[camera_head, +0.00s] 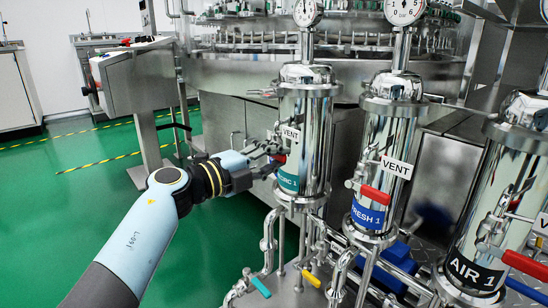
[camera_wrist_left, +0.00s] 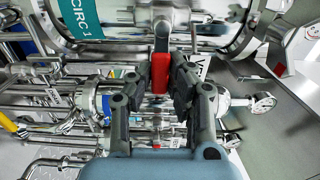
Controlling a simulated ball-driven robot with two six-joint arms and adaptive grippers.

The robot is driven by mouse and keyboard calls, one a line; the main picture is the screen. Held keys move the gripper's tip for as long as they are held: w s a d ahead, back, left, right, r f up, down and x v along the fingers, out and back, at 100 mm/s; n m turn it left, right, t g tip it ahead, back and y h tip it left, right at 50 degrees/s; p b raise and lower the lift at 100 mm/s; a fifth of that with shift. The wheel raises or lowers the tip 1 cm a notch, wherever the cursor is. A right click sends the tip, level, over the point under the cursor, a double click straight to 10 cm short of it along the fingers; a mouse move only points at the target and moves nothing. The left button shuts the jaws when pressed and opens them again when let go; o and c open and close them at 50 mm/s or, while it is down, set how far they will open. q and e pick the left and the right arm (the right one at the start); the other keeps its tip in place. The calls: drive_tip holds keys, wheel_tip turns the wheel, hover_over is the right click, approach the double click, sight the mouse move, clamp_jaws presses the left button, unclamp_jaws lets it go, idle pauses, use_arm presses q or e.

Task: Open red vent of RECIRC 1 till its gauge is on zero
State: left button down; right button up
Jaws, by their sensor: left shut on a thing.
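The RECIRC 1 housing is a shiny steel cylinder (camera_head: 313,140) with a teal label (camera_head: 288,182), partly covered by my gripper. The label also shows sideways in the left wrist view (camera_wrist_left: 80,17). Its VENT tag (camera_head: 291,134) hangs above my left gripper (camera_head: 272,160). The red vent handle (camera_wrist_left: 160,72) lies between the fingers in the left wrist view. My left gripper is shut on this handle, which is mostly hidden in the head view. The RECIRC 1 gauge (camera_head: 307,12) sits on top, cut by the upper edge; its reading is too small to tell. My right gripper is out of view.
FRESH 1 (camera_head: 369,215) and AIR 1 (camera_head: 474,270) stand to the right, with their own red vent handles (camera_head: 375,195) (camera_head: 525,265). Pipes with a blue valve handle (camera_head: 261,287) and a yellow one (camera_head: 311,278) run below. Green floor (camera_head: 60,210) is open at left.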

use_arm(q)
drive_tip(key=shift+f+m, duration=0.2)
drive_tip(key=shift+m, duration=0.1)
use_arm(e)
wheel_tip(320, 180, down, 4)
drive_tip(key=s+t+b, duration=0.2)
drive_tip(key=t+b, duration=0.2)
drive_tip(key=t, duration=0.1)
use_arm(q)
drive_tip(key=w+a+f+m+b, duration=0.1)
drive_tip(key=f+m, duration=0.1)
drive_tip(key=m, duration=0.6)
drive_tip(key=w+a+f+m, duration=0.2)
drive_tip(key=m, duration=0.7)
drive_tip(key=shift+w+a+f+m+b, duration=0.25)
drive_tip(key=shift+a+f+m+b, duration=0.05)
drive_tip(key=shift+f+b, duration=0.1)
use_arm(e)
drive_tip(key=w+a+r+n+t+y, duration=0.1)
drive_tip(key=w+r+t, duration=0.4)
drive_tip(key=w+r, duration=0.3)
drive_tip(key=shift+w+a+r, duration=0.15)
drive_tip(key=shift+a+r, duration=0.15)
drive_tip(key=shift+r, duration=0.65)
use_arm(q)
drive_tip(key=c, duration=1.2)
unclamp_jaws()
drive_tip(key=shift+r, duration=0.1)
drive_tip(key=shift+c, duration=0.2)
